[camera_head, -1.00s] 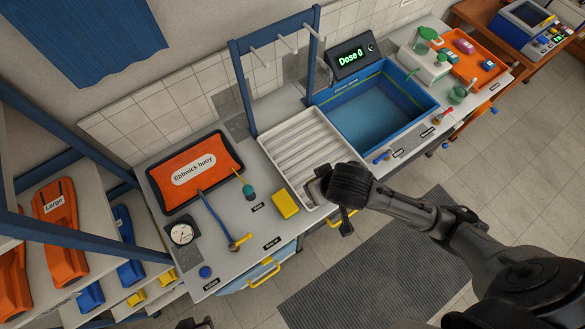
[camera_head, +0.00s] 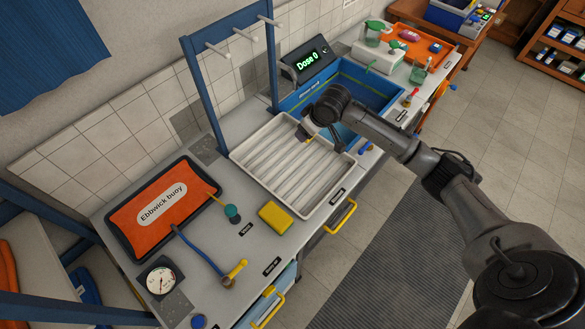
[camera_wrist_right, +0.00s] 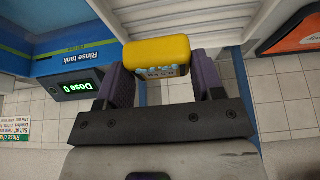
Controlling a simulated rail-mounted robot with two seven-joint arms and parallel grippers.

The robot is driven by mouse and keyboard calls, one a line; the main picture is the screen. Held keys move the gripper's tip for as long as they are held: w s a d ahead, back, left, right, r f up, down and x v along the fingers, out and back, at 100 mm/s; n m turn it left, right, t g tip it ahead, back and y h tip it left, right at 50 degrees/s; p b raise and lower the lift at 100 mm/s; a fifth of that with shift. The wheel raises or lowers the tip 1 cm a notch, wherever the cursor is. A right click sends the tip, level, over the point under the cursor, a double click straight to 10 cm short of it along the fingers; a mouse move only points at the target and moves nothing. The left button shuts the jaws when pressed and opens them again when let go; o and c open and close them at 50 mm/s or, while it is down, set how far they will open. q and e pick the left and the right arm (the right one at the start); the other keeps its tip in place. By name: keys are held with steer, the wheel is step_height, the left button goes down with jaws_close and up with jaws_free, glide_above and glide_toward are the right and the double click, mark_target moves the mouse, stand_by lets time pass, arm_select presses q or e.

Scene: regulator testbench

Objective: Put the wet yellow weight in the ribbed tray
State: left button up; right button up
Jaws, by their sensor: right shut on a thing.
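The yellow weight (camera_wrist_right: 158,56) is held between the two fingers of my right gripper (camera_wrist_right: 165,82) in the right wrist view. Its near face has pale blue marks and small lettering, too small to read. In the head view my right gripper (camera_head: 308,131) is above the far right part of the ribbed tray (camera_head: 262,181), close to the tank side. Only a sliver of the weight shows there beneath the gripper. The tray is white with raised ribs and looks empty. I cannot tell the exact height of the weight above it. My left gripper is out of view.
The blue rinse tank (camera_head: 379,95) stands right of the tray, below the "Dose 0" display (camera_head: 305,62). A blue peg frame (camera_head: 203,95) rises behind the tray. A yellow block (camera_head: 276,216) and an orange buoy tray (camera_head: 162,205) are on the left counter.

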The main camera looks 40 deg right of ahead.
steer(key=p, duration=0.3)
glide_above(287, 178)
steer(key=s+d, duration=0.1)
steer(key=d, duration=0.1)
steer(key=f, duration=0.6)
steer(key=shift+s+a, duration=0.1)
steer(key=shift+a, duration=0.15)
steer(key=shift+s+a+f, duration=0.2)
steer(key=shift+a+f, duration=0.2)
steer(key=shift+a, duration=0.2)
step_height(287, 178, down, 3)
steer(key=shift+f, duration=0.5)
steer(key=shift+f, duration=0.1)
steer(key=o, duration=1.2)
steer(key=shift+o, duration=0.2)
